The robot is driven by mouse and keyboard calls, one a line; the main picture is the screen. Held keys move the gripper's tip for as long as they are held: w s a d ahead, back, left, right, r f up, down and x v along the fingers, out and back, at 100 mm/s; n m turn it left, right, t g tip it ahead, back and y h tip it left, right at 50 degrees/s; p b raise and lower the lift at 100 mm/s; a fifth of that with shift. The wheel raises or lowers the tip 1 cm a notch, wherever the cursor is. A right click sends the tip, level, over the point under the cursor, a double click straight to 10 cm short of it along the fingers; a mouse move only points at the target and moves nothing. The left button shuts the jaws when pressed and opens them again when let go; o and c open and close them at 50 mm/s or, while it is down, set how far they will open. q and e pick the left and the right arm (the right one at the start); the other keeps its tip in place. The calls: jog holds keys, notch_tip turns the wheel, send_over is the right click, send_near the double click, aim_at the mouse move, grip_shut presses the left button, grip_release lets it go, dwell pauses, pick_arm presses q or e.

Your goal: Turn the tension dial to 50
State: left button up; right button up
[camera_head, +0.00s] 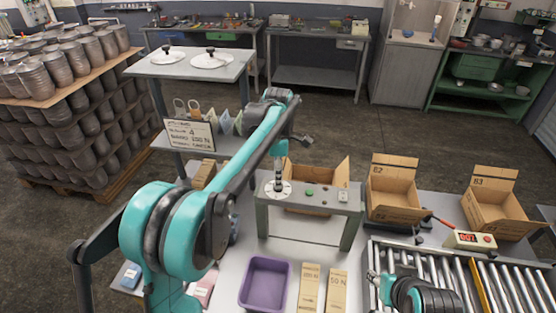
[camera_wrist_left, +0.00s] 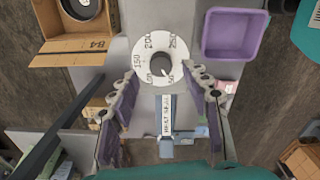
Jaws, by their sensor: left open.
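The tension dial (camera_head: 271,189) is a white disc on top of a grey stand (camera_head: 330,206). In the left wrist view the dial (camera_wrist_left: 145,68) carries printed numbers, 150, 200 and 250 among them, around a dark knob (camera_wrist_left: 160,60). A small light mark on the knob seems to point to the lower right; the exact reading is too small to tell. My left gripper (camera_head: 278,178) points down over the dial. In the left wrist view its fingers (camera_wrist_left: 160,76) are spread on both sides of the knob, with no visible contact. My right arm shows low at the right; its fingers are unclear.
A green button (camera_head: 309,193) sits beside the dial on the stand. A purple bin (camera_head: 265,283) and two labelled cartons stand in front. Open cardboard boxes (camera_head: 393,190) stand behind and right. A roller conveyor (camera_head: 510,285) fills the lower right. A sign board (camera_head: 190,134) stands at left.

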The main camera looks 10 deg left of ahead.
pick_arm(q)
notch_tip(320, 180, up, 9)
jog(key=shift+f, duration=0.15)
dwell(0.5)
